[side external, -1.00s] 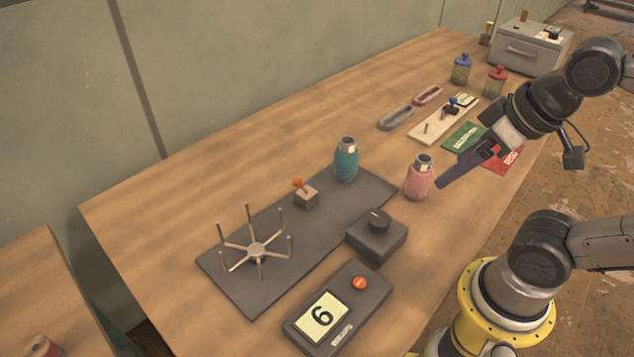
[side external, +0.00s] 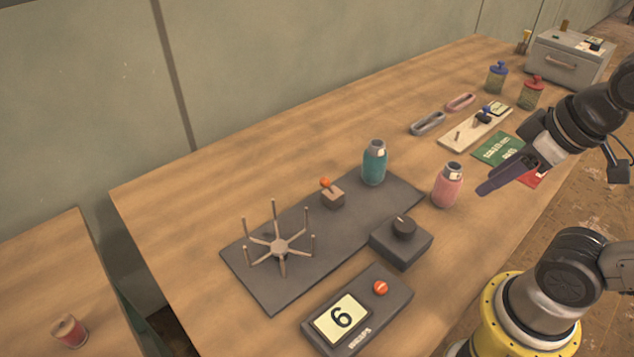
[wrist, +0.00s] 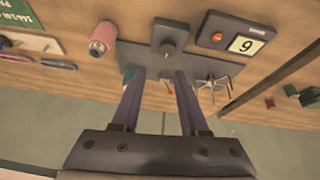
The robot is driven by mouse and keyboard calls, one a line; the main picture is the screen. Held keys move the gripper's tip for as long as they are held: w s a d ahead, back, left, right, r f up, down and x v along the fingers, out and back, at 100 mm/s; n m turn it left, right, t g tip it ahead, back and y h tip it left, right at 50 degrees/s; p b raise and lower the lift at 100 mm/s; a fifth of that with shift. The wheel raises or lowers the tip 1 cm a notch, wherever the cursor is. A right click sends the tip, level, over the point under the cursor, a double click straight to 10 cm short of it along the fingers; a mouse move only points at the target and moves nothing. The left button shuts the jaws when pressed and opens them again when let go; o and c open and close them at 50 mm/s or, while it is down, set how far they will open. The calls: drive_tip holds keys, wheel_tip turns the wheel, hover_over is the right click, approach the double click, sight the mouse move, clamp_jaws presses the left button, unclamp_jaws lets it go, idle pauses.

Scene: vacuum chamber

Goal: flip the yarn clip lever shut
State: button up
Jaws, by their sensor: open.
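The yarn clip appears to be the small wooden block (side external: 333,199) with an orange-tipped lever (side external: 326,183) standing up from it at a tilt. It sits on the dark board (side external: 275,288), between the spoked winder (side external: 279,247) and the teal bottle (side external: 374,165). My gripper (side external: 482,188) is beside the pink bottle (side external: 447,187), above the table and well to the right of the clip. In the wrist view the two fingers of my gripper (wrist: 159,73) are apart with nothing held. The clip is too small to make out clearly there.
A black knob box (side external: 401,243) and a display box (side external: 358,309) showing 6 stand at the board's near side. Green and red packets, trays and lidded jars (side external: 497,77) lie farther back. The table left of the board is clear.

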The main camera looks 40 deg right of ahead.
drive_tip(key=r, duration=0.1)
drive_tip(key=d+r+n, duration=0.1)
drive_tip(key=w+r+n, duration=0.1)
drive_tip(key=r, duration=0.1)
drive_tip(key=shift+w+d+g+h, duration=0.1)
drive_tip(key=shift+d+g+h, duration=0.2)
drive_tip(key=shift+d+h, duration=0.1)
drive_tip(key=c, duration=0.4)
drive_tip(key=w+r+n, duration=0.1)
drive_tip(key=w+r+n+g+h, duration=0.1)
drive_tip(key=w, duration=0.1)
drive_tip(key=w+d+r+n, duration=0.1)
drive_tip(key=w+r, duration=0.1)
drive_tip(key=shift+r+n, duration=0.1)
drive_tip(key=shift+n, duration=0.3)
clamp_jaws()
drive_tip(key=w+a+f+n+g+h, duration=0.15)
drive_tip(key=w+a+n, duration=0.3)
drive_tip(key=w, duration=0.45)
drive_tip(key=w+a+n+g+h, duration=0.1)
drive_tip(key=w+a+n+h, duration=0.3)
drive_tip(key=w, duration=0.6)
drive_tip(key=w+a+f+n+h, duration=0.2)
drive_tip(key=w+a+f+n, duration=0.1)
drive_tip(key=a+f, duration=1.3)
drive_tip(key=shift+a+n, duration=0.65)
